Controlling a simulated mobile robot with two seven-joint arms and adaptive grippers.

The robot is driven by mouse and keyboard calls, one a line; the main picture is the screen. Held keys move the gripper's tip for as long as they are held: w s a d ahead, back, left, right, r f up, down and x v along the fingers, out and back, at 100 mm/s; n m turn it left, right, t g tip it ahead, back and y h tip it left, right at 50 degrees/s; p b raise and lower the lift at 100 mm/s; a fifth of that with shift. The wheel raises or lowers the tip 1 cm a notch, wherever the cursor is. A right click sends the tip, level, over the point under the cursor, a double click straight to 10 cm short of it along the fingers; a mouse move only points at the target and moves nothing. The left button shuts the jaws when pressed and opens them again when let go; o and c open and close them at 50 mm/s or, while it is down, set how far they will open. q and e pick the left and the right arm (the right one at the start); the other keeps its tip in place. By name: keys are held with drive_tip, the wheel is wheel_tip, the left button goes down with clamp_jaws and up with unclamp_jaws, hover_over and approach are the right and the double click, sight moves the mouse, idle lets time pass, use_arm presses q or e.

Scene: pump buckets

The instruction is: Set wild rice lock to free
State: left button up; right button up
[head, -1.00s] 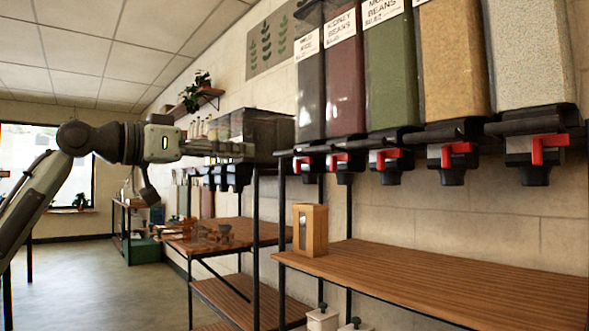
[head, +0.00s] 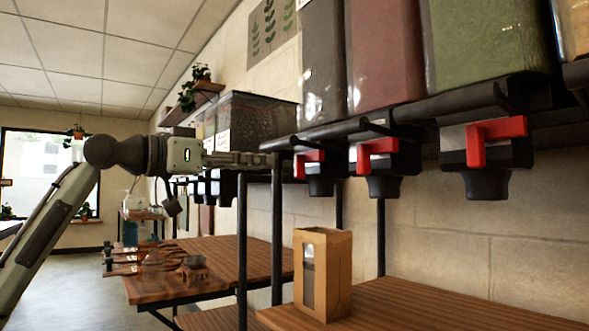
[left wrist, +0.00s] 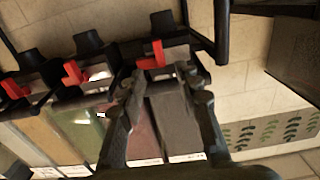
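The wild rice dispenser (head: 324,58) is the leftmost tall bin in the head view, filled with dark grain. Its red lock (head: 309,160) sits on the black spout under it. In the left wrist view, which is upside down, the red lock (left wrist: 153,56) lies just beyond the fingertips, and the dark bin (left wrist: 174,122) shows between the fingers. My left gripper (head: 264,159) is left of the lock at about its height, with a gap between them. Its two fingers (left wrist: 166,88) are apart and empty. My right gripper is in neither view.
Neighbouring dispensers have red locks, on the kidney bean bin (head: 375,152) and green bin (head: 492,138). A black post (head: 277,225) stands near my gripper. A brown windowed bag (head: 338,270) stands on the wooden shelf (head: 440,310). A clear bin (head: 255,118) is behind my gripper.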

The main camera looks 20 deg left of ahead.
sight(296, 164)
use_arm(q)
drive_tip(key=x, duration=0.7)
drive_tip(key=shift+w+d+r+p, duration=0.1)
drive_tip(key=shift+w+d+p, duration=0.15)
drive_tip(key=shift+p, duration=0.15)
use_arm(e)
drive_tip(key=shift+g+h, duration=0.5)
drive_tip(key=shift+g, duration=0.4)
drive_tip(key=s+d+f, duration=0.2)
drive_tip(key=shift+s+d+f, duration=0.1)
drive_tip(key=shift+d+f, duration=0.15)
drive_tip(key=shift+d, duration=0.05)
use_arm(q)
clamp_jaws()
